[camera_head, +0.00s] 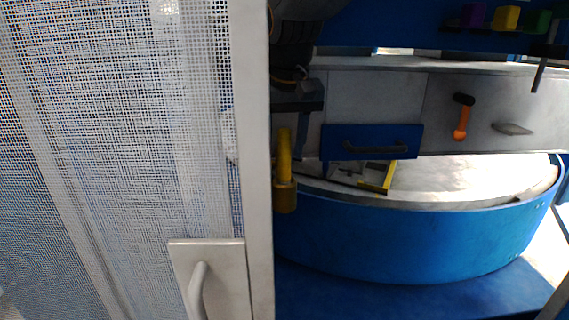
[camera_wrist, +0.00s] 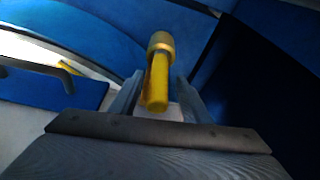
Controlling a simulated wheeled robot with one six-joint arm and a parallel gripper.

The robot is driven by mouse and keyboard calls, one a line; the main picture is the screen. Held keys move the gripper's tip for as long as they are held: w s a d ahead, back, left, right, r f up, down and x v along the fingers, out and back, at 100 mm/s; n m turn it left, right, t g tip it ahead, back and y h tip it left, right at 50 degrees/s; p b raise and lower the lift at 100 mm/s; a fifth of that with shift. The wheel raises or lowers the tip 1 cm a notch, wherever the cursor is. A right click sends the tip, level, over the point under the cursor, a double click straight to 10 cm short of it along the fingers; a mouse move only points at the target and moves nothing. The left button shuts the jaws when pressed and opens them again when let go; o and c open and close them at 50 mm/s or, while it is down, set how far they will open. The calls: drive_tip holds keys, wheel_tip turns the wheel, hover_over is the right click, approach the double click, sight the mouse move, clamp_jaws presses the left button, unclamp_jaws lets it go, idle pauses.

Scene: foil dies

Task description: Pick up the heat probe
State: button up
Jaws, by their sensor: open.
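The heat probe appears to be the yellow rod with a brass-coloured end (camera_head: 285,165), upright in the head view beside the white door frame. In the wrist view the heat probe (camera_wrist: 158,75) lies between the two fingers of my gripper (camera_wrist: 158,95), with its yellow part nearer and its brass end beyond the fingertips. My gripper is open, with a finger on each side of the probe. Small gaps seem to show beside the probe.
A white mesh door (camera_head: 130,130) with a handle (camera_head: 198,290) fills the left of the head view. A blue round tub (camera_head: 420,240) stands below a grey panel with a blue drawer front (camera_head: 370,142), an orange lever (camera_head: 461,120) and a grey handle (camera_head: 512,129). Coloured blocks (camera_head: 506,18) sit on a shelf.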

sight(284, 162)
drive_tip(key=p+x, duration=0.2)
drive_tip(key=x, duration=0.3)
drive_tip(key=shift+d, duration=0.15)
drive_tip(key=shift+c, duration=0.5)
drive_tip(key=shift+r, duration=0.1)
clamp_jaws()
